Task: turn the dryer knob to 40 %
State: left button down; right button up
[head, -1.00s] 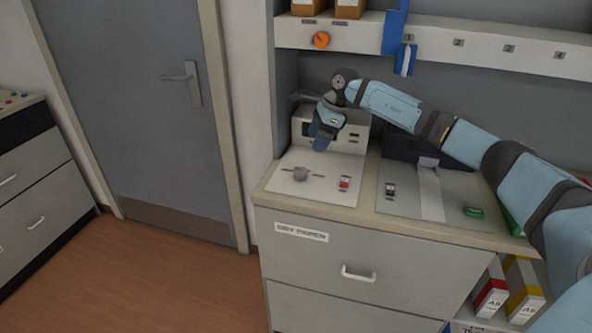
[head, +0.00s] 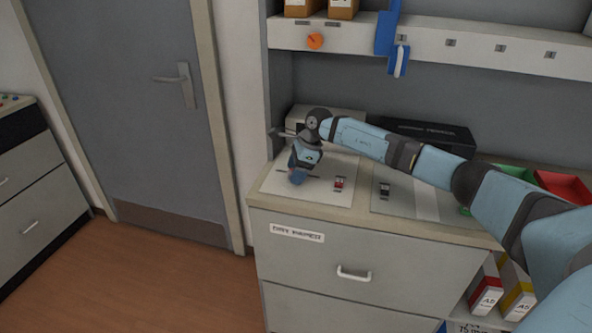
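My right gripper (head: 297,178) reaches in from the right and points down at the pale panel (head: 325,205) on the counter. Its fingertips are at the place of the grey knob with the thin pointer bar, which they now hide. Whether the fingers touch or clasp the knob, and how wide they are, I cannot tell. The knob's present angle and any percent marks cannot be read. An orange knob (head: 315,41) sits on the shelf front above, untouched. My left gripper is out of view.
A red switch (head: 339,184) is on the same panel, just right of the gripper. A second panel with a dark switch (head: 384,190) lies further right. A light box (head: 345,115) and a dark box (head: 440,137) stand behind. Red (head: 563,187) and green trays are at the right.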

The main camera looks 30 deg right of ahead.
jog(key=c, duration=0.7)
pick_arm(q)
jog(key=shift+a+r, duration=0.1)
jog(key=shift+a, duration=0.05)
pick_arm(e)
jog(key=shift+m, duration=0.4)
jog(key=shift+r+m+t+p, duration=0.15)
jog(key=shift+m+t+p, duration=0.15)
jog(key=shift+m+p, duration=0.25)
jog(key=m, duration=0.2)
jog(key=m+t+h+p, duration=0.1)
jog(key=m, duration=0.1)
jog(key=shift+m+h, duration=0.25)
jog(key=shift+h, duration=0.05)
jog(key=shift+a+m+t+h+p, duration=0.1)
jog(key=shift+m+t+h+p, duration=0.25)
jog(key=shift+m, duration=0.45)
jog(key=m+h, duration=0.1)
jog(key=m, duration=0.2)
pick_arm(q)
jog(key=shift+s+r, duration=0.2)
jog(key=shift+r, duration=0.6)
pick_arm(e)
jog(key=shift+m, duration=0.4)
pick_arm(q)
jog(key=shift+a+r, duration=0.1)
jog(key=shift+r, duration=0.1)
pick_arm(e)
jog(key=shift+h, duration=0.25)
